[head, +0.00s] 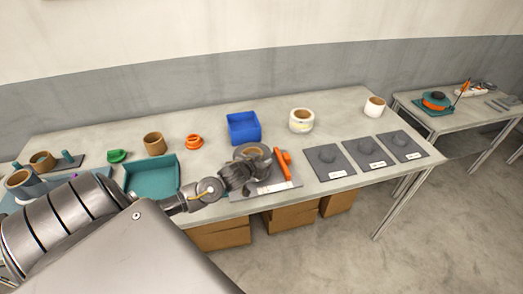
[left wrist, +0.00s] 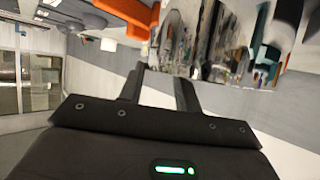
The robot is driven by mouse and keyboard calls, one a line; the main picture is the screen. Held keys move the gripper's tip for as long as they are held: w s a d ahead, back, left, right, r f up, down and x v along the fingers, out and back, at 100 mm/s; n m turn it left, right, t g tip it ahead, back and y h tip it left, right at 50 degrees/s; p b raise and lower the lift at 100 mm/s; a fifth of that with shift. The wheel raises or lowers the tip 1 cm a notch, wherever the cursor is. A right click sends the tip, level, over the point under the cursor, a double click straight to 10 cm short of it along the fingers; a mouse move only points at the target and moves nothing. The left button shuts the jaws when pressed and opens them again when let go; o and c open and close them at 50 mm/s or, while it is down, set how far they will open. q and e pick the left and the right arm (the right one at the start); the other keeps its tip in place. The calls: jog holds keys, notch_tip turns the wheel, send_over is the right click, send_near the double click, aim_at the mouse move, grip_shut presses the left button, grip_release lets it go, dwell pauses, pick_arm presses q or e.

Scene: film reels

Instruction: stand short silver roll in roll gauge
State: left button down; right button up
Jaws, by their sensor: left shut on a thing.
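My left gripper (head: 248,168) is shut on the silver roll (head: 251,150), a shiny grey roll with a pale tan core, in the head view. In the left wrist view the roll's mirror-like side (left wrist: 222,40) fills the space beyond the fingers (left wrist: 160,82). The roll gauge (head: 272,188) is a grey plate with a white label and an upright orange bar (head: 283,166), just right of the roll. The orange bar also shows in the left wrist view (left wrist: 112,14). The roll is over or at the gauge; I cannot tell whether it touches the plate. My right gripper is out of view.
A teal tray (head: 152,193) lies left of the gripper, and a blue bin (head: 243,124) stands behind the roll. Three dark labelled pads (head: 329,174) lie to the right. White rolls (head: 301,120), a tan roll (head: 154,142) and an orange spool (head: 194,141) stand further back.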

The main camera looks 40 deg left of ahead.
pick_arm(q)
jog(key=shift+w+r+p, duration=0.1)
jog(key=shift+r+p, duration=0.2)
jog(key=shift+r, duration=0.15)
jog(key=shift+p, duration=0.3)
dwell(0.6)
jog(key=shift+f+b, duration=0.45)
jog(key=shift+f, duration=0.3)
dwell(0.5)
jog(key=c, duration=1.3)
grip_release()
jog(key=shift+s+f, duration=0.15)
jog(key=shift+s, duration=0.05)
jog(key=shift+s+d+r+p, duration=0.1)
jog(key=shift+s+r+p, duration=0.3)
jog(key=shift+s+p, duration=0.3)
jog(key=shift+p+v, duration=2.15)
jog(key=shift+v, duration=2.6)
